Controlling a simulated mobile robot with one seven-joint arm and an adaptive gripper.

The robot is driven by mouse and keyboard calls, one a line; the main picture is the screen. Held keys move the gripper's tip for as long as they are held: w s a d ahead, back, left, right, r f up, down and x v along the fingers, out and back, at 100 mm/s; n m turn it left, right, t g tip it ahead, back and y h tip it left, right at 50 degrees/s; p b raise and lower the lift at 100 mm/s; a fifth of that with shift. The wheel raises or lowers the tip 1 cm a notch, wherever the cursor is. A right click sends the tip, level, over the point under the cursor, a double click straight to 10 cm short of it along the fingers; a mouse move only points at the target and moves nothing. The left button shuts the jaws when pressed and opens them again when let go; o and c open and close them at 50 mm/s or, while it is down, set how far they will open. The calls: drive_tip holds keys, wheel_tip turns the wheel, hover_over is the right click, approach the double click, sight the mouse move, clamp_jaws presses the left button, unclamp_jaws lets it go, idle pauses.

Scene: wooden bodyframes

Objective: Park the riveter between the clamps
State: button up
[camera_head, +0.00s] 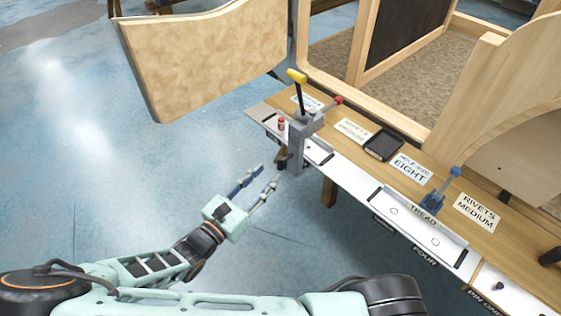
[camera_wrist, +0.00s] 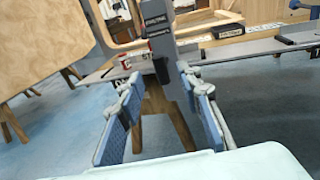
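An upright grey tool (camera_head: 298,150), which I take to be the riveter, stands at the near edge of the bench's left end. A yellow-handled lever rises from it. It shows between and beyond my fingertips in the wrist view (camera_wrist: 158,32). My gripper (camera_head: 267,175) is open and empty, left of and below the tool, with its fingers pointing at it. Its blue-padded fingers are apart in the wrist view (camera_wrist: 159,75). A blue clamp (camera_head: 432,201) stands farther right on the bench. A red-tipped lever (camera_head: 330,105) shows beside the tool; I cannot tell whether it belongs to another clamp.
The wooden bench (camera_head: 350,155) has a metal front strip and labelled cards. A black tray (camera_head: 383,145) lies between the tool and the blue clamp. A red-and-white can (camera_head: 281,124) stands left of the tool. A wooden panel (camera_head: 205,55) is behind; the floor at left is clear.

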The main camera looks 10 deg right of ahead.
sight(278, 163)
drive_tip(key=x, duration=0.7)
drive_tip(key=shift+w+d, duration=0.15)
drive_tip(key=shift+c, duration=0.7)
clamp_jaws()
